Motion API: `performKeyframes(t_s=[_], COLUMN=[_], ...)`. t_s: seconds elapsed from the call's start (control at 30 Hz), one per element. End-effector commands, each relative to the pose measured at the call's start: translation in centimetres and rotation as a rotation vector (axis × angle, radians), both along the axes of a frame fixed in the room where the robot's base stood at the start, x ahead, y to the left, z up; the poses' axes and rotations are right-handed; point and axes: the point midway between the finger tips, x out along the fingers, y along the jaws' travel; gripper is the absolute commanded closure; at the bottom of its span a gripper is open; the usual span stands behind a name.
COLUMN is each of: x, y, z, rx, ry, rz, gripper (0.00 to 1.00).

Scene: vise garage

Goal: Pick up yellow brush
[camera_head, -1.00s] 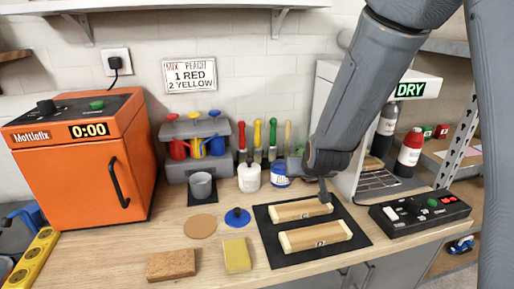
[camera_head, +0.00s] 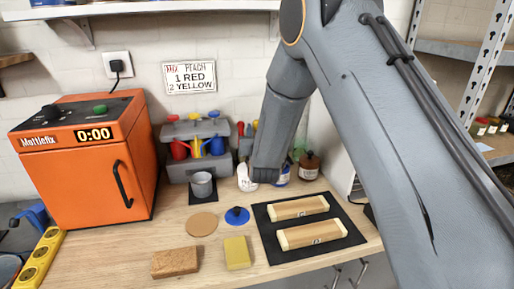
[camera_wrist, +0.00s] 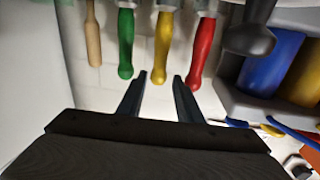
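In the wrist view the yellow brush (camera_wrist: 165,50) shows its handle in the middle of a row, with a green-handled brush (camera_wrist: 126,45) to its left and a red-handled brush (camera_wrist: 202,52) to its right. My gripper (camera_wrist: 160,84) is open and empty. Its fingertips are apart, roughly in line with the yellow handle's end in the picture; I cannot tell the depth gap.
A wooden handle (camera_wrist: 93,35) stands at the row's far end. Near the brushes are a white bottle (camera_head: 246,178), a brown bottle (camera_head: 309,166) and a grey holder (camera_head: 175,168) with coloured cups. A black mat (camera_head: 345,225) with two wooden blocks lies in front.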

Motion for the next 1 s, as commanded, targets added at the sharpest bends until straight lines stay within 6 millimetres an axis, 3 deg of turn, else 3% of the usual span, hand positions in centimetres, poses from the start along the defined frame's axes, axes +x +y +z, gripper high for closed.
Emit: performKeyframes(t_s=[0.3, 0.63, 0.83, 1.0], x=[3.8, 4.5, 4.5, 4.5], y=[0.2, 0.4, 0.3, 0.3], z=[0.2, 0.1, 0.1, 0.1], rx=[0.0, 0.0, 0.0, 0.0], ry=[0.002, 0.002, 0.002, 0.001], rz=[-0.001, 0.0, -0.001, -0.001], gripper=[0.68, 0.68, 1.0, 1.0])
